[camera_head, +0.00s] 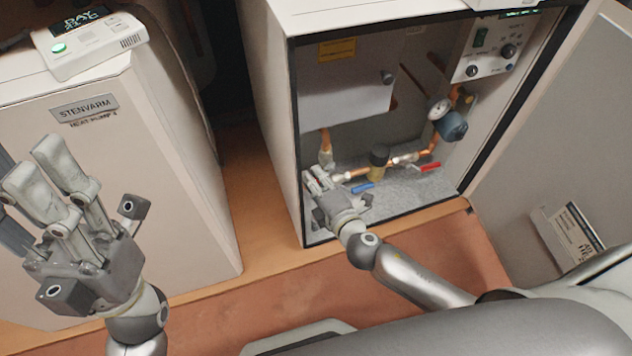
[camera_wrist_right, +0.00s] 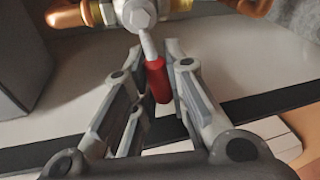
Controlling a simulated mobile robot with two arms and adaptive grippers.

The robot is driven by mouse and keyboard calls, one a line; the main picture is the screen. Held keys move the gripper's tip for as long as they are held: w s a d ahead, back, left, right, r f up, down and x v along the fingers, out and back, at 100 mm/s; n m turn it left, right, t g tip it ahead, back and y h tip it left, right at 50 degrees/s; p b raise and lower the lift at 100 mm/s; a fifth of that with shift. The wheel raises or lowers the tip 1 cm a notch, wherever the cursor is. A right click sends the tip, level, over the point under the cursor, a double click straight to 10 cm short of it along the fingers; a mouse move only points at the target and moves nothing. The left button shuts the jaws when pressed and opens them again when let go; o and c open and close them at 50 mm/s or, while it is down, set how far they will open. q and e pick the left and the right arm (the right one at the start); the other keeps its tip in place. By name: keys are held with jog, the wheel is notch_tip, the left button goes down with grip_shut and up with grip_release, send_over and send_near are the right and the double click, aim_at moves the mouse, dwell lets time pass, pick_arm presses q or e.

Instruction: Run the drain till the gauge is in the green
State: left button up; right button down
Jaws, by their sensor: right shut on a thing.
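The pressure gauge (camera_head: 438,108) is a small round dial on the copper pipework inside the open cabinet. Its needle and green band are too small to read. My right gripper (camera_head: 318,181) is low at the cabinet's left inside, by a valve on the copper pipe. In the right wrist view its fingers (camera_wrist_right: 164,82) are shut on a red lever handle (camera_wrist_right: 158,80), which hangs below a hex-headed brass valve (camera_wrist_right: 138,14). In the head view this handle is hidden by the gripper. My left gripper (camera_head: 38,170) is raised at the left, empty; its finger gap is unclear.
A blue lever (camera_head: 362,188) sits just right of my right gripper, and another red lever (camera_head: 430,167) is further right. A control panel (camera_head: 490,50) is at the upper right. The open door (camera_head: 560,130) bounds the right side. A closed Stenvarm unit (camera_head: 150,170) stands left.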

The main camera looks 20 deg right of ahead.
jog(key=shift+r+m, duration=0.35)
jog(key=shift+m, duration=0.45)
jog(key=shift+y, duration=0.3)
jog(key=c, duration=1.4)
grip_release()
jog(key=shift+c, duration=0.2)
jog(key=v, duration=1.2)
